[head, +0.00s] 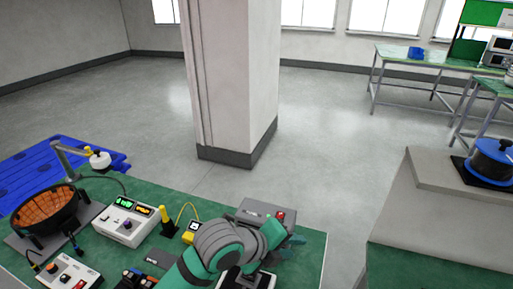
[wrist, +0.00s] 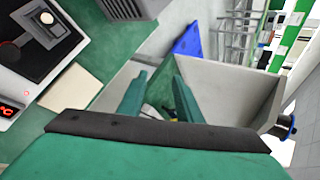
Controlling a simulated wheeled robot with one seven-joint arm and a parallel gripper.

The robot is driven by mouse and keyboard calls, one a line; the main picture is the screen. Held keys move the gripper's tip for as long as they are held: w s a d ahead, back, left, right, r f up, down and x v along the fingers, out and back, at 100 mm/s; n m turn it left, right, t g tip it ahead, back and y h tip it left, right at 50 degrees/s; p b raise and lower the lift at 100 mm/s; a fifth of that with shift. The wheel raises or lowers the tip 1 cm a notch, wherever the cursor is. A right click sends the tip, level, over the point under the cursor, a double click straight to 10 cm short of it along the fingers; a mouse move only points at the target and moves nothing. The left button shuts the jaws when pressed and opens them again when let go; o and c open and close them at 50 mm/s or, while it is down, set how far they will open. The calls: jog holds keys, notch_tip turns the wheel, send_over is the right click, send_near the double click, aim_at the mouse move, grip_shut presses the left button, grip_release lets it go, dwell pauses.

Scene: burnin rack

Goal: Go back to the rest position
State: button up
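My gripper (head: 290,243) is at the right end of the green-topped bench in the head view, partly hidden behind my green and grey arm. In the wrist view the two green fingers of my gripper (wrist: 158,82) stand apart with nothing held between them. A grey box with a red button (head: 264,215) is just behind my gripper on the bench. A pale device (head: 262,281) shows partly beneath my arm.
The bench (head: 312,262) also carries a brown bowl (head: 45,210), a white instrument with lit displays (head: 128,220) and a yellow device (head: 190,231). A pillar (head: 232,80) stands beyond. At right, a blue pot (head: 492,158) sits on a grey counter (head: 428,185). Open floor lies between.

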jog(key=w+d+r+n+t+h, duration=0.45)
jog(key=d+r+n+t, duration=0.45)
jog(key=n, duration=0.4)
jog(key=s+a+f+n+t+y, duration=0.2)
jog(key=s+a+f+n+y, duration=0.35)
jog(key=f+n, duration=0.35)
jog(key=s+a+f+n+t+y, duration=0.2)
jog(key=s+a+f+n+y, duration=0.2)
jog(key=s+f+n+y, duration=0.4)
jog(key=s+a+f+g, duration=0.1)
jog(key=s+a+f, duration=0.1)
jog(key=s, duration=0.5)
jog(key=s+a+f+g, duration=0.1)
jog(key=s+a+f, duration=0.2)
jog(key=s, duration=0.5)
jog(key=s+a+f+g, duration=0.1)
jog(key=s+a+f, duration=0.2)
jog(key=s, duration=0.5)
jog(key=shift+a+f+n+h, duration=0.2)
jog(key=shift+f+n+h, duration=0.15)
jog(key=shift+f, duration=0.4)
